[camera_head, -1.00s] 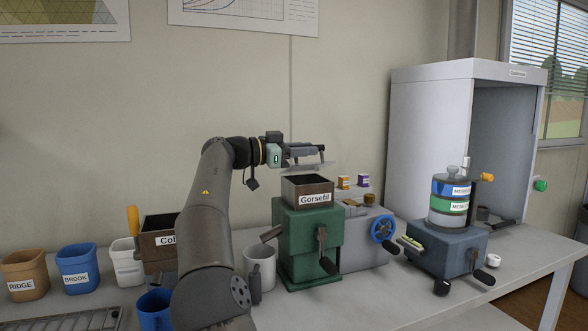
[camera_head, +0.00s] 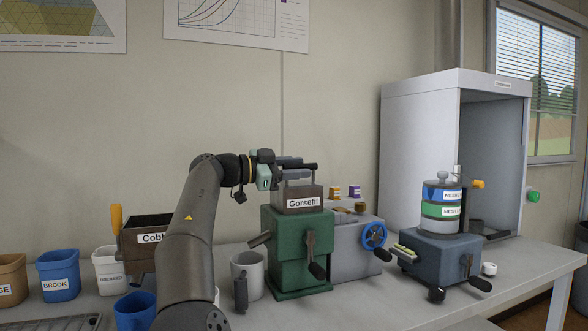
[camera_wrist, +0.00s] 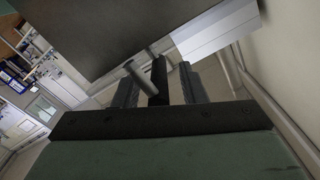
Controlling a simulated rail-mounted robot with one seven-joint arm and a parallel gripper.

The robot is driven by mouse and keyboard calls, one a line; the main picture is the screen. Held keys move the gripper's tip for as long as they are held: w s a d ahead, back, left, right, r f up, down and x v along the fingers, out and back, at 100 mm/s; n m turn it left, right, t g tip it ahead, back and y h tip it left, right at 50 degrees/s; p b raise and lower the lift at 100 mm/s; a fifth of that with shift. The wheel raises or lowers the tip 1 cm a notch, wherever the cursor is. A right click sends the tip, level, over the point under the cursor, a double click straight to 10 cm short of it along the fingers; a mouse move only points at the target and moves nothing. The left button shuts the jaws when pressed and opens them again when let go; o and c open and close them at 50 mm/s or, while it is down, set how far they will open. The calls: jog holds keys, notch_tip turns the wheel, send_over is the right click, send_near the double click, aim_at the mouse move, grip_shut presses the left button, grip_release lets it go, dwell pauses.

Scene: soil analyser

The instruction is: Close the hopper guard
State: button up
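The green machine (camera_head: 298,250) carries an open-topped brown hopper (camera_head: 318,193) labelled Gorsefit. My gripper (camera_head: 303,167) is level just above the hopper, pointing right. In the wrist view, the two fingers of my gripper (camera_wrist: 158,88) are apart, with a dark bar (camera_wrist: 158,78) between them and gaps seeming to show on both sides. A grey rod (camera_wrist: 139,78) joins near the bar. A large dark panel (camera_wrist: 120,35) fills the top.
A second hopper (camera_head: 140,237) with an orange handle stands left, near several cups (camera_head: 58,272). A grey mug (camera_head: 247,270) is beside the green machine. A grey unit with a blue wheel (camera_head: 374,236) and a sieve stack (camera_head: 441,205) stand right.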

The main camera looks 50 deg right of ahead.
jog(key=shift+a, duration=0.1)
jog(key=p+v, duration=0.1)
jog(key=v, duration=1)
jog(key=shift+w+a, duration=0.2)
jog(key=shift+a, duration=0.15)
jog(key=shift+r, duration=0.1)
